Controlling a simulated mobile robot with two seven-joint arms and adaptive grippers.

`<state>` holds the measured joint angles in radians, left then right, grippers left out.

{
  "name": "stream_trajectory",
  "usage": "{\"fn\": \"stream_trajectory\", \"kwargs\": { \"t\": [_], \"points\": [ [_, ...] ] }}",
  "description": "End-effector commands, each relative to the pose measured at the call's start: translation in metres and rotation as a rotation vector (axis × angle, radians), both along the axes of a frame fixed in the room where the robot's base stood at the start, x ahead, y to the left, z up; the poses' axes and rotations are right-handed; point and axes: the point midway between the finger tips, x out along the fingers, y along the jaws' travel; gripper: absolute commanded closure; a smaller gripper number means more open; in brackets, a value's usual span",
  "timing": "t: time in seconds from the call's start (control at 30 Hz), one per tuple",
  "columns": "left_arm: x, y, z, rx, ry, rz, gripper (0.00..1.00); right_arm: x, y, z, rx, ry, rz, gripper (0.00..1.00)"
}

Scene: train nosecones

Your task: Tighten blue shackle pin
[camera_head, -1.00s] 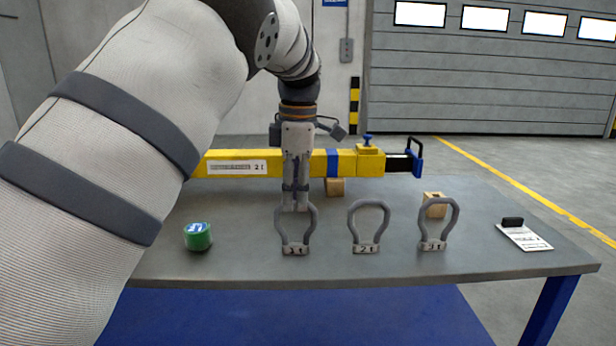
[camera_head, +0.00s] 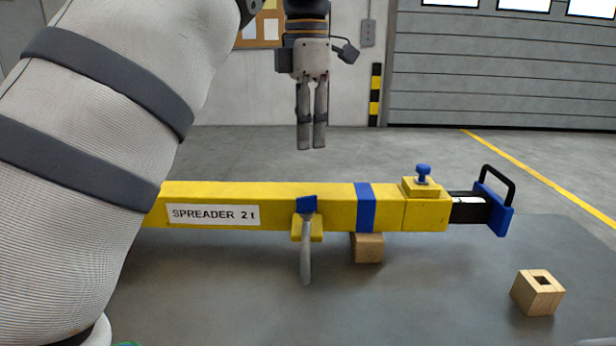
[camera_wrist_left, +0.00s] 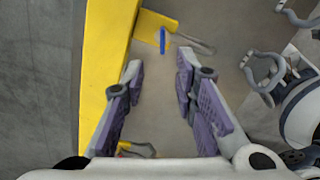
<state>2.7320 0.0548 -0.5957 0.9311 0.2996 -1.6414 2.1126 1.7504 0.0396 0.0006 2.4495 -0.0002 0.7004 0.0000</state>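The blue shackle pin (camera_head: 306,205) shows as a flat blue head at the yellow lug (camera_head: 316,229) on the front of the yellow spreader beam (camera_head: 300,192). A grey shackle (camera_head: 306,262) hangs down from it. I cannot tell how far the pin is screwed in. In the left wrist view the blue pin (camera_wrist_left: 162,40) lies ahead of the fingers, by the yellow lug (camera_wrist_left: 152,24) and grey shackle (camera_wrist_left: 195,43). My left gripper (camera_head: 311,148) points down above the beam, apart from the pin. Its fingers (camera_wrist_left: 158,75) are open and empty.
A blue knob (camera_head: 423,172) tops the beam's right section, with a black-handled blue end piece (camera_head: 492,208) beyond. Wooden blocks stand under the beam (camera_head: 368,249) and at right (camera_head: 538,293). The front tabletop (camera_head: 440,290) is mostly clear.

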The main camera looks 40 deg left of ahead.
Motion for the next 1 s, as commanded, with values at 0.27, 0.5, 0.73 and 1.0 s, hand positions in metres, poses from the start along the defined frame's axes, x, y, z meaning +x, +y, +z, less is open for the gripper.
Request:
{"fn": "stream_trajectory", "kwargs": {
  "t": [0.27, 0.5, 0.73, 1.0],
  "points": [
    [-0.002, -0.001, -0.036, -0.002, 0.001, -0.001, 0.73, 0.005, 0.0, 0.006, -0.001, -0.018, -0.001, 0.6],
    [-0.002, -0.001, -0.095, -0.001, -0.001, -0.002, 0.73, 0.011, 0.0, 0.011, -0.001, -0.042, -0.001, 0.6],
    [-0.001, -0.001, -0.119, 0.001, -0.003, -0.002, 0.73, 0.013, 0.0, 0.013, -0.001, -0.047, 0.0, 0.6],
    [-0.001, -0.001, -0.121, 0.001, -0.002, -0.002, 0.82, 0.013, 0.0, 0.012, -0.001, -0.047, 0.0, 0.6]
  ]
}}
